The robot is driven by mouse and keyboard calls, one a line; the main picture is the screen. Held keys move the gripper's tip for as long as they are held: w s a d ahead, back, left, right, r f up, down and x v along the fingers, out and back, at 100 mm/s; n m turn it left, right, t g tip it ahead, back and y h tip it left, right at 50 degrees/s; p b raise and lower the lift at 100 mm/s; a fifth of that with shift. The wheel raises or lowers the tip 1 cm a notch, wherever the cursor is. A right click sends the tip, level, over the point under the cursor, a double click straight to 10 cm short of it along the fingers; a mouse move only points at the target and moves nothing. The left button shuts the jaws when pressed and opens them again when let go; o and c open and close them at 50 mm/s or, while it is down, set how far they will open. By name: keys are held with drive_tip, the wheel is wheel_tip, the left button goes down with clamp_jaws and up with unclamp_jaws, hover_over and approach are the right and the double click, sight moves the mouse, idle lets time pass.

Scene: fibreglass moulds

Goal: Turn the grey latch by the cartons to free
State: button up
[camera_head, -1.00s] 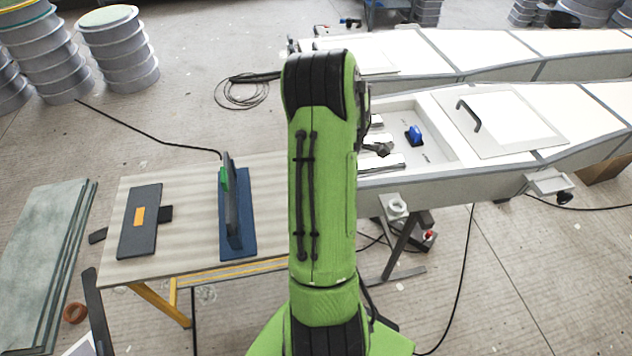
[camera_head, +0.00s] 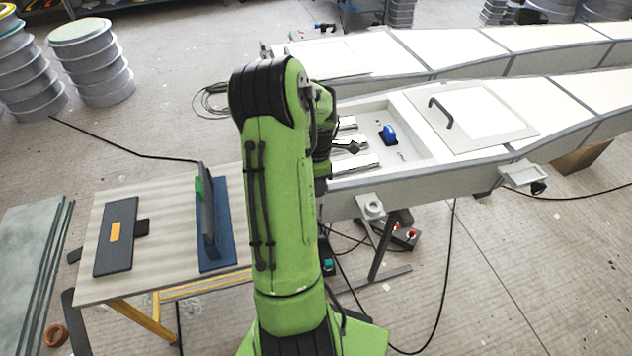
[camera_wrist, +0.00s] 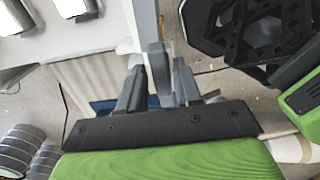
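My gripper (camera_wrist: 158,92) shows in the wrist view with its two grey fingers apart. A grey upright bar (camera_wrist: 156,66) stands between or just beyond them; I cannot tell whether they touch it. In the head view my green arm hides the gripper. A dark grey lever-like part (camera_head: 347,147) sits in the white recessed tray of the near mould, just right of my arm, between pale silver-topped blocks (camera_head: 354,165). I cannot tell for certain that it is the grey latch. No clear cartons show, only a brown box (camera_head: 583,158) under the mould at the right.
The near mould (camera_head: 440,182) carries a blue part (camera_head: 388,135) and a panel with a black handle (camera_head: 440,111). A wooden table (camera_head: 160,230) with dark plates stands left of my arm. Cables lie on the floor. Floor at the lower right is mostly clear.

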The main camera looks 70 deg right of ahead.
drive_tip(key=shift+o, duration=0.7)
wheel_tip(320, 180, up, 16)
drive_tip(key=p, duration=0.2)
drive_tip(key=shift+f, duration=0.15)
